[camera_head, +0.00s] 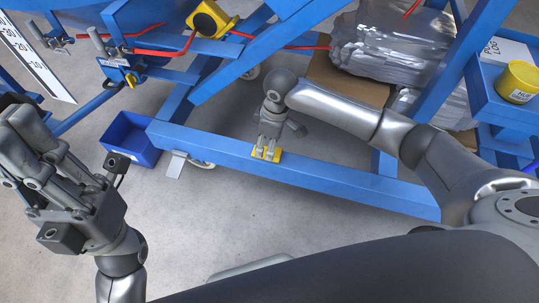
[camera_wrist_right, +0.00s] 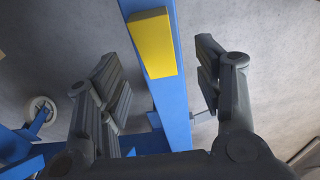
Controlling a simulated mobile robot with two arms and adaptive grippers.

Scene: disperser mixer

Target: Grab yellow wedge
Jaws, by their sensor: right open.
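The yellow wedge (camera_wrist_right: 154,43) lies on top of a blue beam in the right wrist view. It also shows in the head view (camera_head: 267,155) on the low blue beam near the middle, partly covered by my right fingers. My right gripper (camera_wrist_right: 157,70) is open, with one finger on each side of the beam. The wedge sits between the two fingers toward their tips, and neither finger visibly touches it. In the head view my right gripper (camera_head: 268,148) points down at the wedge. My left gripper (camera_head: 22,140) is raised at the left, far from the wedge, holding nothing visible.
Foil-wrapped goods (camera_head: 385,40) sit behind. A yellow tub (camera_head: 518,80) stands at the right. The grey floor in front is clear.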

